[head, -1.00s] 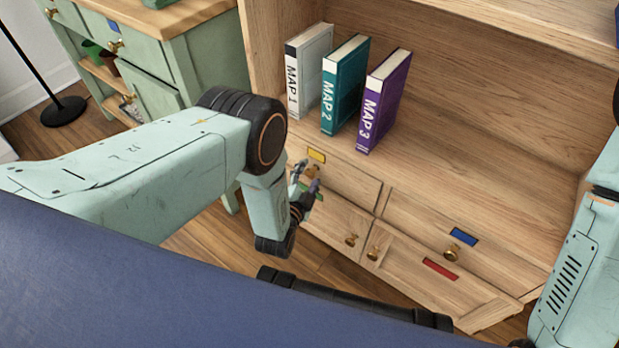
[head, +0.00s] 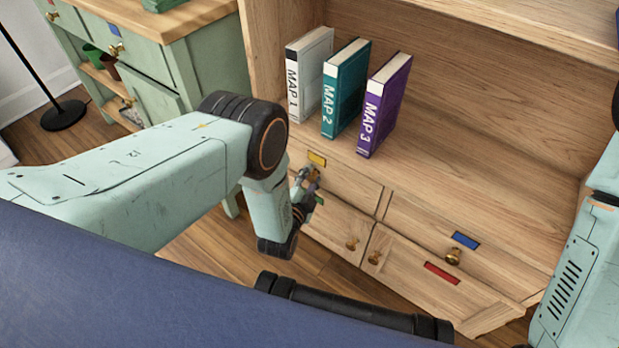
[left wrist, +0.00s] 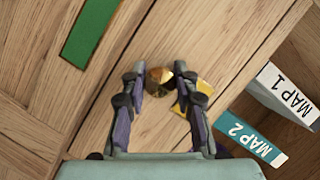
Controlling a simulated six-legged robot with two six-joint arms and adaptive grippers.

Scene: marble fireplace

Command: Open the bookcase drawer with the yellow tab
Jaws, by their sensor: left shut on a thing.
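The bookcase drawer (head: 355,190) with the yellow tab (head: 317,159) is at the lower left of the bookcase, under the books. Its front looks flush, with no gap that I can see. In the left wrist view the yellow tab (left wrist: 204,88) is partly hidden by a finger. The brass knob (left wrist: 158,78) sits between the fingers of my left gripper (left wrist: 160,68), which is shut on it. In the head view my left gripper (head: 308,178) is at this drawer front and mostly covers the knob. My right gripper is out of view; only part of that arm shows.
Books MAP 1 (head: 308,75), MAP 2 (head: 345,90) and MAP 3 (head: 384,105) stand on the shelf above. A blue tab (head: 465,240) marks the neighbouring drawer, a red tab (head: 441,273) a door below. A green cabinet (head: 215,75) stands to the left.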

